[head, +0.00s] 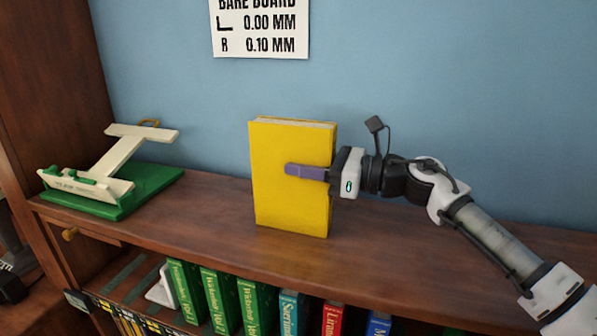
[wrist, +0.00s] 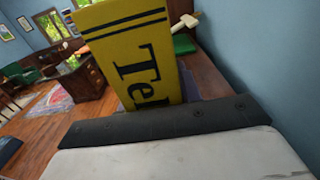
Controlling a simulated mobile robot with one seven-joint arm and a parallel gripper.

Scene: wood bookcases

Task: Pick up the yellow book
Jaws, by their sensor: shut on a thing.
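The yellow book (head: 285,195) stands upright on the top of the wooden bookcase in the head view, with its large yellow cover facing me. My gripper (head: 318,173) reaches in from the right and is shut on the book's right edge, with one purple finger flat across the front cover. The other finger is hidden behind the book. In the wrist view the yellow book (wrist: 135,55) fills the upper middle, showing its spine with black bands and part of a dark title. The book's base appears at the shelf top; I cannot tell whether it touches.
A green and cream stand (head: 110,180) sits on the bookcase top (head: 215,215) at the left. Several green, blue and red books (head: 255,305) fill the shelf below. A blue wall with a paper sign (head: 260,30) is behind.

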